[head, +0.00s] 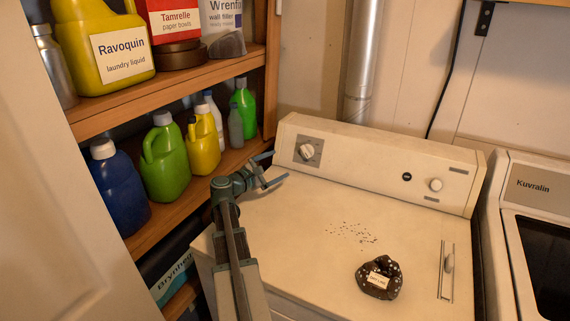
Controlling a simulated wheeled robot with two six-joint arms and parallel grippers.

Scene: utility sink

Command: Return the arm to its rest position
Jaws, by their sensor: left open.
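My left gripper (279,165) is at the end of my arm, which rises from the bottom of the head view. Its two blue-grey fingers are spread apart with nothing between them. It is over the back left part of the white machine top (290,222), near the shelf edge and below the control panel. I cannot tell its exact height above the top. My right gripper is not in view.
A dark lumpy object with a white label (391,267) lies on the machine top, with dark specks (354,232) scattered behind it. The shelf (185,192) at left holds several bottles, including a green jug (168,165). A second machine (540,190) stands right.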

